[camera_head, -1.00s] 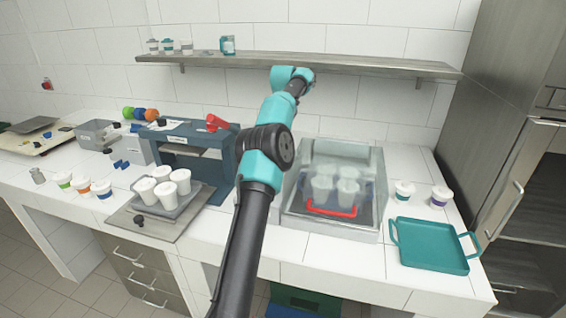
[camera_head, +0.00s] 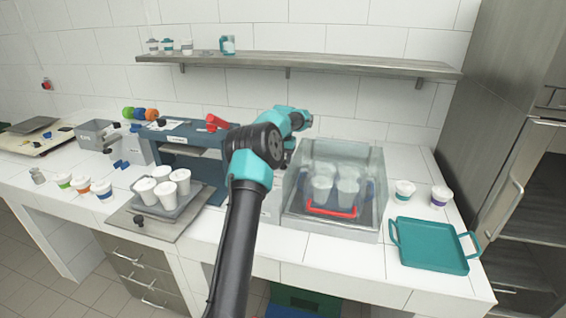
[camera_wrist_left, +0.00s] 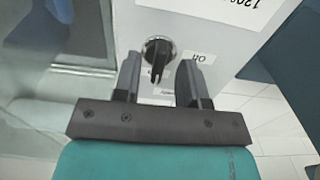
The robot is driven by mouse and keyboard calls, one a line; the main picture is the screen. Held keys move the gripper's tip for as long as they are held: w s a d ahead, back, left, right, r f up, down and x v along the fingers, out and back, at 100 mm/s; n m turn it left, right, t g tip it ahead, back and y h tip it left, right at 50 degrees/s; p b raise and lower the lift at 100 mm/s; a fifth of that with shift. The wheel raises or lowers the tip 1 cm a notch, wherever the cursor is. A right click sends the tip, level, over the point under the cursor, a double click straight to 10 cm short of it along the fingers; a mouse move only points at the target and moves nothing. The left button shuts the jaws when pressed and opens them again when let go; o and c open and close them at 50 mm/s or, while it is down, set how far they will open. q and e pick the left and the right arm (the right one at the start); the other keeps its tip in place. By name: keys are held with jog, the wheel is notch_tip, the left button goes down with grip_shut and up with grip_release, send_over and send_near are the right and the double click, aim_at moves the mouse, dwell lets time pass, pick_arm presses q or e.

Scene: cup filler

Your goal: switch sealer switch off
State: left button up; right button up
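The switch (camera_wrist_left: 157,50) is a black rotary knob on a light grey panel (camera_wrist_left: 205,22) in the left wrist view. Small labels sit around it, one reading OFF, upside down in this view. My left gripper (camera_wrist_left: 160,68) is open, with its two fingers apart just in front of the knob, one toward each side of it. I cannot tell whether they touch it. In the head view my left arm hides the knob, and the gripper's fingertips do not show clearly. My right gripper is not in view.
A clear box (camera_head: 362,172) with white cups and a red handle stands right of my arm. A blue press (camera_head: 216,150) with a red lever stands left. White cups stand on a grey tray (camera_head: 166,213). A teal tray (camera_head: 432,247) lies at right. A shelf (camera_head: 350,67) runs above.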

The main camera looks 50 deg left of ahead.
pick_arm(q)
jog(key=shift+f, duration=0.7)
jog(key=shift+c, duration=0.4)
grip_shut()
